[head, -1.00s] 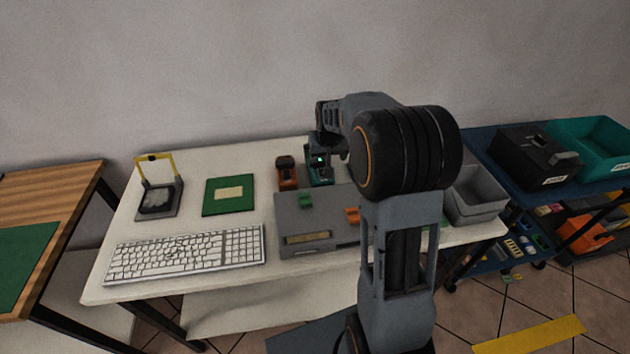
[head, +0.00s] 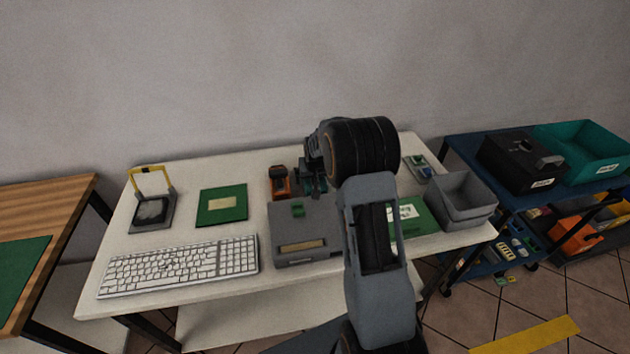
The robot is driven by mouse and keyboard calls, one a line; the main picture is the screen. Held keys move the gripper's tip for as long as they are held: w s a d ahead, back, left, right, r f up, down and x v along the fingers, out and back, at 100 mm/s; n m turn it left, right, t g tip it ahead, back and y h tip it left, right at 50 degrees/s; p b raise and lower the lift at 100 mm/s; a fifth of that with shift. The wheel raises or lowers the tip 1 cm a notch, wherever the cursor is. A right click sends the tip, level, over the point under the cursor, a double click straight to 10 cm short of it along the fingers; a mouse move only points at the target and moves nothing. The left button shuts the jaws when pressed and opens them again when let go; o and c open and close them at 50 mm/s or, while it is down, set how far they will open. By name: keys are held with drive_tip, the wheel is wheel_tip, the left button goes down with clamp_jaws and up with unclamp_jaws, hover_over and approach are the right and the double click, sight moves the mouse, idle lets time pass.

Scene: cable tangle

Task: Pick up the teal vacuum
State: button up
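The teal vacuum (head: 321,188) stands toward the back middle of the white table, just right of an orange-and-black tool (head: 279,182). Only small teal patches of it show, because my gripper and wrist cover most of it. My gripper (head: 315,186) is low at the vacuum, pointing down. The overlap is too small and dark to tell whether the fingers touch it, or whether they are open or shut.
A grey box (head: 290,247) lies in front of the vacuum. A keyboard (head: 178,265), a green board (head: 222,205) and a yellow-handled stand (head: 152,212) are to the left. A grey bin (head: 461,200) and a green board with a white label (head: 409,215) are to the right.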

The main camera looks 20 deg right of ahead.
drive_tip(key=shift+x, duration=0.95)
drive_tip(key=shift+c, duration=0.4)
drive_tip(key=c, duration=1)
